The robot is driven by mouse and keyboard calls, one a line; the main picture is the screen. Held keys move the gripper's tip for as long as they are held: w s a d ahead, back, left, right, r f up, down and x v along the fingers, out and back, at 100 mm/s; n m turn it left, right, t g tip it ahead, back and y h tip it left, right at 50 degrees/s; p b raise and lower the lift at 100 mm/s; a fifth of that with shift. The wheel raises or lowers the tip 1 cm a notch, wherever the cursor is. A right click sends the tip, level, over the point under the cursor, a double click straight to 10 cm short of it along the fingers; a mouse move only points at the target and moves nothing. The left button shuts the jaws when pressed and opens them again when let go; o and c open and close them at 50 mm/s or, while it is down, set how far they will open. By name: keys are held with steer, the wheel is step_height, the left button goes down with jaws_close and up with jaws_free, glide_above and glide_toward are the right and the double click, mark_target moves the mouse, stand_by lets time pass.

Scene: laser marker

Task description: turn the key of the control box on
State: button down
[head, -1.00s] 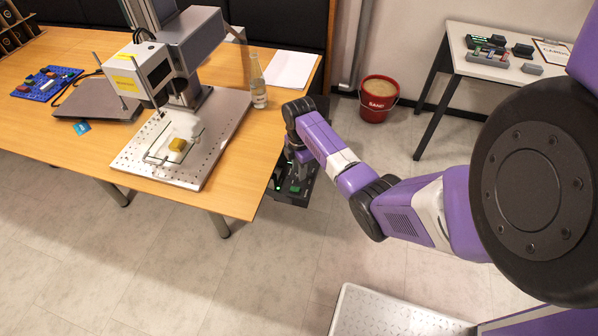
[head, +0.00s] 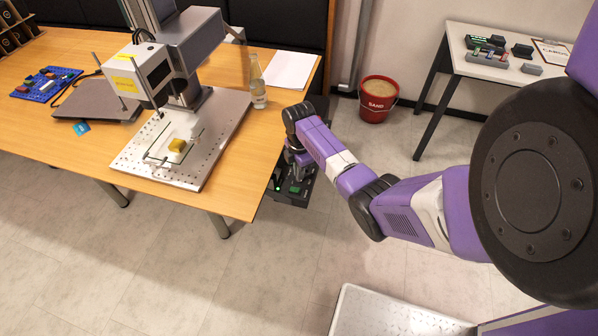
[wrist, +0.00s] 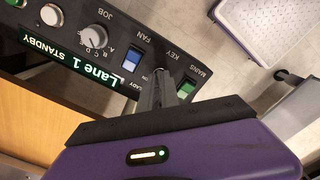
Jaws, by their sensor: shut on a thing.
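The black control box (wrist: 100,44) fills the upper left of the wrist view, its lettering upside down. Its lit green display (wrist: 58,53) reads "Lane 1" and "STANDBY". My gripper (wrist: 171,85) is shut at the KEY label, between the blue-and-white FAN switch (wrist: 132,59) and the green MAINS switch (wrist: 187,88). The key is hidden between the fingers, so its angle cannot be told. In the head view the control box (head: 294,191) sits beside the wooden table's right end, with my gripper (head: 301,170) over it, small and partly hidden.
The wooden table (head: 230,190) bears the laser marker (head: 150,68) and a glass bottle (head: 257,85) near its right end. A red sand bucket (head: 377,100) stands on the floor behind my arm. A white side table (head: 470,65) is at the back right.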

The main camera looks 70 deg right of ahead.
steer(key=m+p, duration=0.2)
steer(key=m, duration=0.1)
steer(key=shift+a+r+m, duration=0.1)
steer(key=shift+m, duration=0.2)
steer(key=m+p, duration=0.1)
steer(key=m, duration=0.4)
steer(key=m+p, duration=0.1)
steer(key=m, duration=0.4)
steer(key=shift+m, duration=1.9)
steer(key=c, duration=1.6)
jaws_free()
